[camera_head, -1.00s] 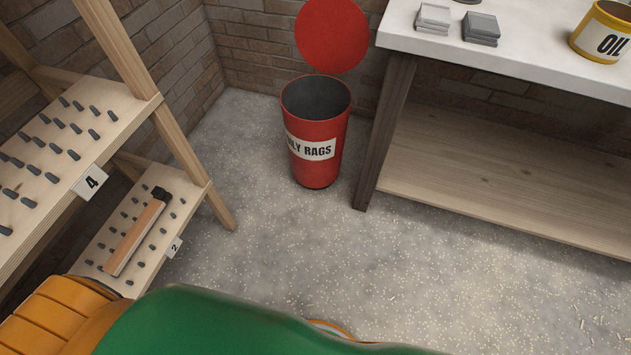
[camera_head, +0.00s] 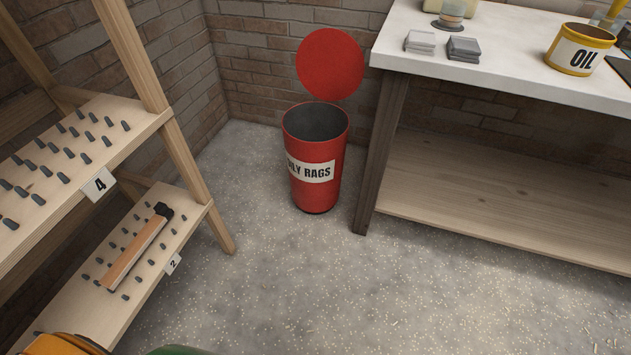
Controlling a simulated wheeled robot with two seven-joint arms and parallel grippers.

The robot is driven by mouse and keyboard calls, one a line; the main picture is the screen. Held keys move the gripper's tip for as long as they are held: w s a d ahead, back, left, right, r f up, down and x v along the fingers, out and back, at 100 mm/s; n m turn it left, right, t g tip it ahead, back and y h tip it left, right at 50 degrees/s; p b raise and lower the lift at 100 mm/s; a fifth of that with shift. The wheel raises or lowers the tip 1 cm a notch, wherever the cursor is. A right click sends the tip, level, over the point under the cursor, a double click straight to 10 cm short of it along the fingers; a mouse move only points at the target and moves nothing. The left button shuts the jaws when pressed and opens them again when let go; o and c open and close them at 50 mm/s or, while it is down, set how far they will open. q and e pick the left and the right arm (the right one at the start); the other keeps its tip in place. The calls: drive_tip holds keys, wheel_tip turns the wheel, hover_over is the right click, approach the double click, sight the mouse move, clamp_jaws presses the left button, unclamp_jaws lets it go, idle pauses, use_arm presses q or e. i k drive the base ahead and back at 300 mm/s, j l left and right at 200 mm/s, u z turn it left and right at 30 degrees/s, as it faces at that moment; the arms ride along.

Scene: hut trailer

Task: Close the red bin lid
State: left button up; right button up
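The red bin (camera_head: 318,190) stands upright on the floor near the back corner, with a label reading "OILY RAGS". Its round red lid (camera_head: 330,64) stands up open behind the rim, in front of the brick wall. The dark inside of the bin shows and looks empty from here, though its bottom is hidden. Neither of my grippers is in view.
A wooden shelf rack (camera_head: 190,180) with pegs and a wooden-handled tool (camera_head: 137,248) stands at left. The floor in front is clear.

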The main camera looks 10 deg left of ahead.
sight(330, 64)
drive_tip(key=i+j+z, duration=0.45)
drive_tip(key=i+j, duration=0.45)
drive_tip(key=i, duration=0.15)
